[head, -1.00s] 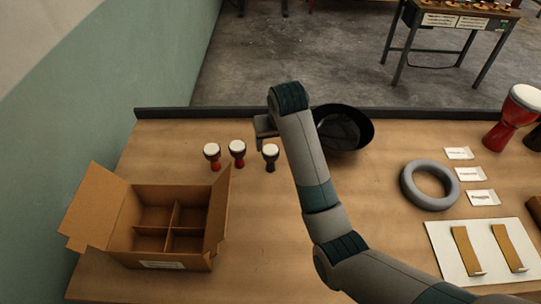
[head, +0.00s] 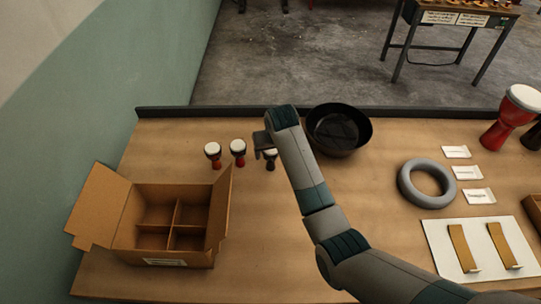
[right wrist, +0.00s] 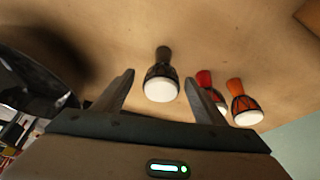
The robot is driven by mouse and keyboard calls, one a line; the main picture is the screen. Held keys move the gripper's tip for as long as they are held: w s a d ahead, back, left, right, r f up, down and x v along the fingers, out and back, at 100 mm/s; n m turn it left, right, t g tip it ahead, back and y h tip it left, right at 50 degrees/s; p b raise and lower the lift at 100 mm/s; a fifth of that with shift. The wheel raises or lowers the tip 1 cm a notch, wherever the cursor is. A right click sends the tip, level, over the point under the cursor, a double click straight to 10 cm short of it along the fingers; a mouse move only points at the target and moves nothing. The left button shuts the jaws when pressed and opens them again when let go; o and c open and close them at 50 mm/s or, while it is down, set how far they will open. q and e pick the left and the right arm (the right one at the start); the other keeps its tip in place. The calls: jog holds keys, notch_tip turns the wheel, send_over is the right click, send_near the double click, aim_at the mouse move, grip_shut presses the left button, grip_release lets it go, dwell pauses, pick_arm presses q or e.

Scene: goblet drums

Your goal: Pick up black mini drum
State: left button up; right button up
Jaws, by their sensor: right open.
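The black mini drum (head: 271,163) stands upright on the table, rightmost of a row of three small white-topped drums. My right gripper (head: 263,150) is open just above and over it, partly covering its head in the head view. In the right wrist view the black drum (right wrist: 162,78) shows between and beyond the two open fingers (right wrist: 160,98), with nothing held. A red mini drum (head: 237,152) and an orange-red mini drum (head: 213,154) stand to its left. My left gripper is not in view.
An open cardboard box (head: 148,222) with dividers stands at the front left. A black bowl (head: 352,146) is close right of my gripper. A grey ring (head: 404,188), small cards and a white board (head: 441,250) lie at the right. Table between box and arm is clear.

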jog(key=shift+w+a+f+p, duration=0.3)
jog(key=shift+w+f+p, duration=0.25)
jog(key=shift+f, duration=0.2)
jog(key=shift+p+x, duration=0.3)
jog(key=shift+x, duration=1.35)
jog(key=c, duration=1.1)
